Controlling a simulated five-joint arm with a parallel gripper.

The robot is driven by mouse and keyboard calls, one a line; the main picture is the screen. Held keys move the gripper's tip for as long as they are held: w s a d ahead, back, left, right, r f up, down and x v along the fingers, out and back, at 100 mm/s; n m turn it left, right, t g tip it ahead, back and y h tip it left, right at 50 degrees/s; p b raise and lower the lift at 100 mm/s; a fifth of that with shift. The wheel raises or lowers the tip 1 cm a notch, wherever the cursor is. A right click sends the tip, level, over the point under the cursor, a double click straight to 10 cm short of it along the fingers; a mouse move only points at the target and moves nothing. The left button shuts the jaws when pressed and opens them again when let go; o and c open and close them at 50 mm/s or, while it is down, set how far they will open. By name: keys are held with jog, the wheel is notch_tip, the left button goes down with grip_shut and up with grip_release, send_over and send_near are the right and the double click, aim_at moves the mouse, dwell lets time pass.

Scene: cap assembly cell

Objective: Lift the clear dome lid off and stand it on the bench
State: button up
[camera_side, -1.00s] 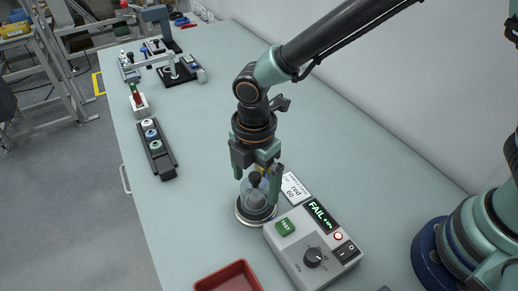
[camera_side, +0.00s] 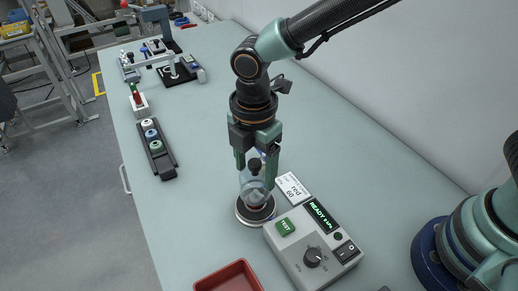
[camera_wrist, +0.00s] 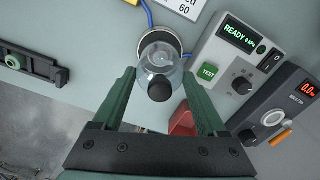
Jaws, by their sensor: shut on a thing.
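The clear dome lid (camera_side: 252,187) with its black knob (camera_side: 254,164) is between the fingers of my gripper (camera_side: 257,173), which is shut on it. The lid is upright, over the round base (camera_side: 243,217) with a pale rim. It looks raised a little from the base, but the exact gap is hard to tell. In the wrist view the lid (camera_wrist: 147,64) and its dark knob (camera_wrist: 160,88) show between the two green fingers (camera_wrist: 159,76). What is under the dome is too small to tell clearly.
A tester box (camera_side: 295,256) with a green TEST button stands right of the base; its display reads READY. A card marked red 60 (camera_side: 293,187) lies behind it. A red tray (camera_side: 228,276) is at the front. A dark rack (camera_side: 157,162) stands left. Bench between is clear.

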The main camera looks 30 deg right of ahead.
notch_tip(320, 180, up, 16)
jog(key=w+a+f, duration=0.1)
jog(key=w+f, duration=0.4)
jog(key=f, duration=0.3)
jog(key=w+a+f, duration=0.2)
jog(key=w+f, duration=0.2)
jog(key=f, duration=0.4)
jog(key=shift+w+f, duration=0.15)
jog(key=shift+w, duration=0.25)
jog(key=shift+f, duration=0.2)
jog(key=shift+f, duration=0.7)
jog(key=shift+f, duration=0.5)
jog(key=shift+f, duration=0.8)
